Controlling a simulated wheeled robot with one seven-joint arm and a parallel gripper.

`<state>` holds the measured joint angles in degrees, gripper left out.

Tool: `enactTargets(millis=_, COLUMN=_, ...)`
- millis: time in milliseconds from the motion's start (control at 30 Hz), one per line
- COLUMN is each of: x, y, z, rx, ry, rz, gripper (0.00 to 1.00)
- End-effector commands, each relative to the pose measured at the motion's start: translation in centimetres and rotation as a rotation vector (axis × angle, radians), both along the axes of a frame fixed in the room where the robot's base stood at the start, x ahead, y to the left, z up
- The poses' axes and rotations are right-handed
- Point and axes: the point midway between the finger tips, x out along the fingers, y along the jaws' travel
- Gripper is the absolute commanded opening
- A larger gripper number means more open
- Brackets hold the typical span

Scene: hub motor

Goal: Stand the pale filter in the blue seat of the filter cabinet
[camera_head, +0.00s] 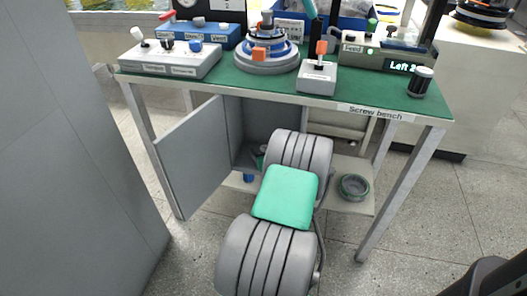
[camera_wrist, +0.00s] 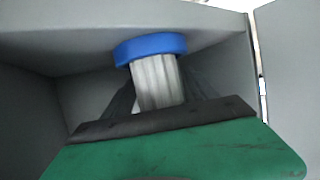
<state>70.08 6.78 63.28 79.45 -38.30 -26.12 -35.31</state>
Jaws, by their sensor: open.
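The pale, ridged filter (camera_wrist: 157,85) is in the wrist view, between the two dark fingers of my gripper (camera_wrist: 158,92). Its far end meets a wider blue ring, which looks like the blue seat (camera_wrist: 150,46). The filter looks in line with the ring; I cannot tell how deep it sits. The fingers stand apart on either side of the filter, and the gripper is open. In the head view my gripper (camera_head: 259,157) is low inside the open filter cabinet (camera_head: 230,125), with the blue seat (camera_head: 248,178) just below. The filter is not clear there.
The cabinet door (camera_head: 196,155) stands open at the left. My arm reaches in under the green screw bench (camera_head: 330,88), close to its front edge. A green-grey ring (camera_head: 354,187) lies on the lower shelf at the right. Bench legs stand at both sides.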

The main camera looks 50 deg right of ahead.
Motion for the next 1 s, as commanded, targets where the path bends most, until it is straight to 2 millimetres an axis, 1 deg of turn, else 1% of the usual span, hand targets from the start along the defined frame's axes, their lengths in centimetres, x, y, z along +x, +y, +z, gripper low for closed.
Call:
enactTargets(millis=67, x=-0.9, y=0.4, z=0.7, rx=0.000, ry=0.000, rz=-0.003, gripper=0.67)
enactTargets(millis=167, x=-2.6, y=1.5, z=1.7, rx=0.000, ry=0.000, rz=-0.004, gripper=0.67)
enactTargets(millis=300, x=-5.6, y=3.4, z=3.2, rx=0.000, ry=0.000, rz=-0.007, gripper=0.67)
enactTargets(millis=400, x=-7.4, y=4.6, z=4.1, rx=-0.001, ry=-0.001, rz=-0.005, gripper=0.67)
enactTargets(millis=500, x=-8.6, y=5.4, z=4.5, rx=0.001, ry=0.000, rz=-0.004, gripper=0.67)
enactTargets(millis=633, x=-9.3, y=6.0, z=4.7, rx=0.000, ry=0.000, rz=-0.001, gripper=0.67)
enactTargets(millis=900, x=-9.2, y=6.1, z=4.8, rx=-0.001, ry=0.001, rz=0.003, gripper=0.67)
enactTargets(millis=967, x=-8.7, y=6.4, z=5.7, rx=0.003, ry=0.010, rz=0.021, gripper=0.67)
enactTargets(millis=1000, x=-7.9, y=7.1, z=6.9, rx=0.008, ry=0.023, rz=0.048, gripper=0.67)
